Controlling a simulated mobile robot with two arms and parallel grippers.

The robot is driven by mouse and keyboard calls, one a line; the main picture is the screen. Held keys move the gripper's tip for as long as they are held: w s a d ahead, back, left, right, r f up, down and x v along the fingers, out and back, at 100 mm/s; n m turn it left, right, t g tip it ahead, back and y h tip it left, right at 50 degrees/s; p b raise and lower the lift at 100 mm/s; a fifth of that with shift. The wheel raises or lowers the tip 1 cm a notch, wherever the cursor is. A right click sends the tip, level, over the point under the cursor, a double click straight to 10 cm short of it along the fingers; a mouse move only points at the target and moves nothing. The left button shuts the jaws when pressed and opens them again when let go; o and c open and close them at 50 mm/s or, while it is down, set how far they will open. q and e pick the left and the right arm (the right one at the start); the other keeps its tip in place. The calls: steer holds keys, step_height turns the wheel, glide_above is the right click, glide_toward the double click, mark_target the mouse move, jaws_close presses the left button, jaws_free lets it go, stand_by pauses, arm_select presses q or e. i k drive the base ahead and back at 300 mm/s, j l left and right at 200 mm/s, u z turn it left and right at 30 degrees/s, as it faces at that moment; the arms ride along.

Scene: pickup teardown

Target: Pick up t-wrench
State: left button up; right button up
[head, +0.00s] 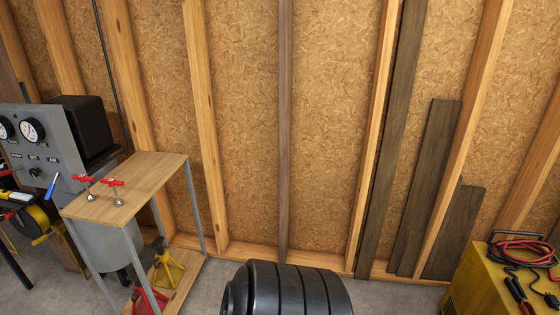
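Two T-shaped tools with red crossbar handles and short metal shafts are on the wooden top of a small shelf stand (150,172) at the left. One t-wrench (84,180) is nearer the stand's left edge. The other t-wrench (113,184) is just to its right. They look alike, and their lower ends are small at this distance. Neither of my grippers shows in the head view.
A grey gauge panel (52,150) stands left of the shelf, with a blue-handled tool (51,186) before it. Yellow (167,265) and red (150,300) stands sit low on the shelf. Planks (428,190) lean behind.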

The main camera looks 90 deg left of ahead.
mark_target(119, 202)
steer(key=u, duration=3.95)
steer(key=i+j+z, duration=0.15)
steer(key=i+j, duration=0.55)
steer(key=i, duration=0.2)
